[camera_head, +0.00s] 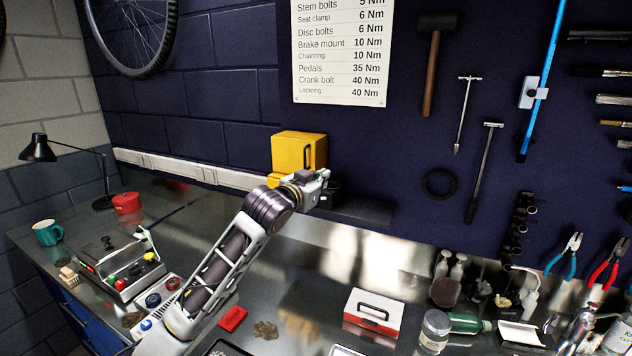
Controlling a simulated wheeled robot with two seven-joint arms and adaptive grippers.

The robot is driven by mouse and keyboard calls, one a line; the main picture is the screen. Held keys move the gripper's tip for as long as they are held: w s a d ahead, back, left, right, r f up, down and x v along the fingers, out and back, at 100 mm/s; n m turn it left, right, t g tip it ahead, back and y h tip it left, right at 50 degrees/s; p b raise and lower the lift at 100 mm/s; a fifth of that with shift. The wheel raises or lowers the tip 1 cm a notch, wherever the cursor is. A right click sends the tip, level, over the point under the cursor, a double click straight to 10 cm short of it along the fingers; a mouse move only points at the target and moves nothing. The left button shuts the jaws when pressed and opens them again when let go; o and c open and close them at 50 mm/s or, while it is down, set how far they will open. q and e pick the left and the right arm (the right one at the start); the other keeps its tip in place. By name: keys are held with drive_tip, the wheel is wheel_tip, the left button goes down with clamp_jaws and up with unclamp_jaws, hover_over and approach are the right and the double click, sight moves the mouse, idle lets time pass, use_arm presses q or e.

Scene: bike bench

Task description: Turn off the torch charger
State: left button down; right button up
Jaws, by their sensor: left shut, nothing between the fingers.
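My left arm rises from the bottom left, and its gripper (322,184) is at the wall just below and in front of a yellow box (297,150) with a dark handle. The left gripper is shut and empty. A small dark object (331,197) shows right beside the gripper, at the left end of a dark wall shelf (362,210). I cannot tell which thing is the torch charger. Its switch is not visible and may be hidden behind the gripper. I cannot tell whether the gripper touches anything. My right gripper is not in view.
A white power rail (185,168) runs along the wall. Tools hang at the right.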

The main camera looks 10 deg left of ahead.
sight(323, 198)
use_arm(q)
drive_tip(key=shift+w+f+p, duration=0.25)
drive_tip(key=shift+w+f, duration=0.1)
drive_tip(key=shift+f, duration=0.3)
drive_tip(key=shift+w+f+p, duration=0.25)
drive_tip(key=shift+w+f, duration=0.15)
drive_tip(key=shift+f, duration=0.25)
drive_tip(key=shift+w+f+p, duration=0.25)
drive_tip(key=shift+w+f, duration=0.1)
drive_tip(key=shift+f, duration=0.3)
use_arm(e)
drive_tip(key=shift+d+r, duration=0.1)
drive_tip(key=shift+r, duration=0.75)
use_arm(q)
drive_tip(key=shift+w+f, duration=0.1)
use_arm(e)
drive_tip(key=shift+f, duration=0.2)
use_arm(q)
drive_tip(key=shift+t+b, duration=0.4)
drive_tip(key=shift+b, duration=0.25)
use_arm(e)
drive_tip(key=shift+s+f, duration=0.5)
drive_tip(key=shift+s, duration=0.3)
use_arm(q)
drive_tip(key=shift+f, duration=0.1)
